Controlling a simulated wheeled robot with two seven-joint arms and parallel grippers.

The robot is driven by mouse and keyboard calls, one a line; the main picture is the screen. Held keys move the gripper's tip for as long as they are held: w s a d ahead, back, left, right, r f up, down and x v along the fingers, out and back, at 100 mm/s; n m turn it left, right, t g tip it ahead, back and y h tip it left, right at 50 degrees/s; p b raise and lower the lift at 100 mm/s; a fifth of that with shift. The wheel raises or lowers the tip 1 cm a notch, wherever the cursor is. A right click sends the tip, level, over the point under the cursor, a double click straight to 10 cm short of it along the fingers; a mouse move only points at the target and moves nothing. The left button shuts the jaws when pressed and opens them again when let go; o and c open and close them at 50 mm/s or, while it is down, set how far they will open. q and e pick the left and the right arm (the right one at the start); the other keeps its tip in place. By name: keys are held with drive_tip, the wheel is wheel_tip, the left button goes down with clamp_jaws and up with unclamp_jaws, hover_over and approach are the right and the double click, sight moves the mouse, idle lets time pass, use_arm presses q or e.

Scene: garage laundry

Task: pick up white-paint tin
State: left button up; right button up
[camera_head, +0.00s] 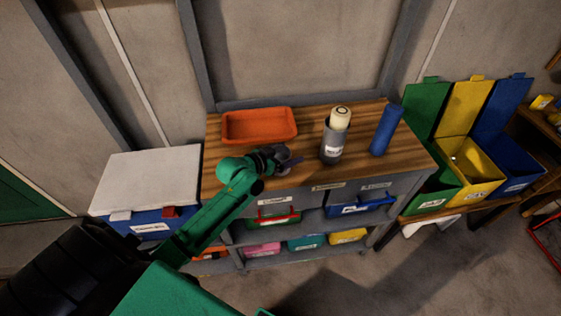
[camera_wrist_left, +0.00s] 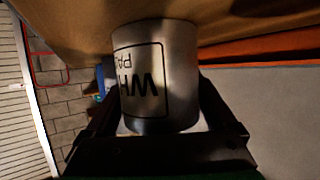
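The white-paint tin (camera_wrist_left: 160,75) is a metallic cylinder with a black-framed label, upside down in the left wrist view. In the head view it shows as a small grey shape (camera_head: 283,153) near the front of the wooden workbench top (camera_head: 221,160). My left gripper (camera_head: 284,160) is at the tin, with its dark fingers (camera_wrist_left: 158,100) on either side of it. The fingers look close to its sides, but I cannot tell whether they grip it. Whether the tin rests on the wood is unclear. My right gripper is not in view.
An orange tray (camera_head: 259,126) lies behind the tin. A grey can (camera_head: 332,142) with a pale-topped item and a blue cylinder (camera_head: 385,130) stand to the right. A white-lidded cooler (camera_head: 150,180) is at left. Green, yellow (camera_head: 475,172) and blue bins stand at right.

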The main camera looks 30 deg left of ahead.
use_arm(q)
drive_tip(key=shift+s, duration=0.1)
drive_tip(key=c, duration=0.9)
drive_tip(key=shift+r, duration=0.1)
drive_tip(key=shift+c, duration=0.2)
